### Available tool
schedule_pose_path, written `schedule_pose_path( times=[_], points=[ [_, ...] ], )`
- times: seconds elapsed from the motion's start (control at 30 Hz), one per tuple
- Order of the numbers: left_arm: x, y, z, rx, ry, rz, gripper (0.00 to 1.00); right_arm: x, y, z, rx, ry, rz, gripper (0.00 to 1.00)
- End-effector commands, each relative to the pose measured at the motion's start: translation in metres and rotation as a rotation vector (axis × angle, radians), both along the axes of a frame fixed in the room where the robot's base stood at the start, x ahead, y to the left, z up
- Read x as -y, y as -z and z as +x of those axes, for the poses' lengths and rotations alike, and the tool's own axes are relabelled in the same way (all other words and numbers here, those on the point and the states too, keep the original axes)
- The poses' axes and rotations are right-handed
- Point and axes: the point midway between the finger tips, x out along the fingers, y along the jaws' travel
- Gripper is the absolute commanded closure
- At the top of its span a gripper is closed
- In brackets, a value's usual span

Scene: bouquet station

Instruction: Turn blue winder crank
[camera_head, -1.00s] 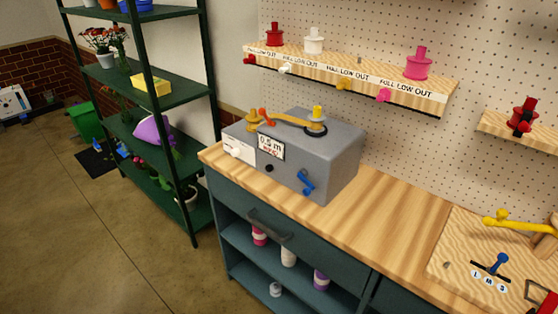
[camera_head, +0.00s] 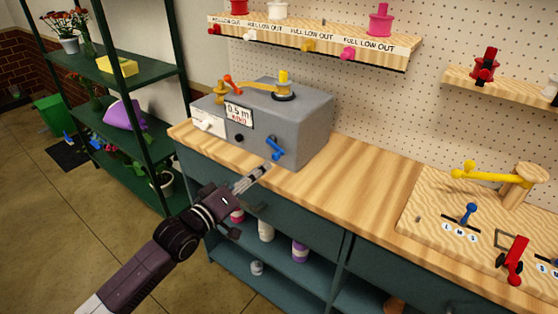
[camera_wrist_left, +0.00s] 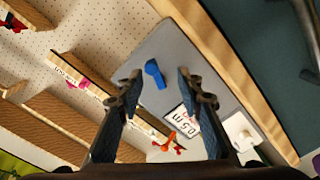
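The grey winder box (camera_head: 300,125) stands on the wooden worktop. Its blue crank (camera_head: 275,149) is on the front face, low and to the right of the "0.5 m" label. My left gripper (camera_head: 262,171) is just in front of and below the crank, pointing at the box. In the left wrist view the blue crank (camera_wrist_left: 154,73) shows between the two spread fingers, which are open and seem not to touch it. My right gripper is in neither view.
An orange lever (camera_head: 232,85) and a yellow arm sit on top of the box. The worktop (camera_head: 355,185) right of the box is clear. Further right is a board with a yellow handle (camera_head: 485,174), a blue lever (camera_head: 468,213) and a red lever (camera_head: 515,259).

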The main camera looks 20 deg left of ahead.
Motion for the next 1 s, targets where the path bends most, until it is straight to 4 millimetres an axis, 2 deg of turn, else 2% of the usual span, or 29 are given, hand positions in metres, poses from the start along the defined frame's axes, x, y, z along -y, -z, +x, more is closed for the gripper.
schedule_pose_path(
  times=[0.03, 0.13, 0.63, 1.0],
  points=[
    [0.004, -0.008, -0.001, 0.011, 0.010, -0.012, 0.66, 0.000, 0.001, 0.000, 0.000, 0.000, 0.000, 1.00],
    [0.007, -0.015, 0.003, 0.017, 0.015, -0.023, 0.66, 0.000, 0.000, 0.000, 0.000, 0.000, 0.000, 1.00],
    [0.028, -0.014, 0.064, 0.015, 0.013, -0.020, 0.66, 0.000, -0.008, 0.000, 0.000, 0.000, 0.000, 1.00],
    [0.032, -0.013, 0.071, 0.015, 0.014, -0.019, 0.66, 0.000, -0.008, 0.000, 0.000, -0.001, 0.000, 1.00]
  ],
)
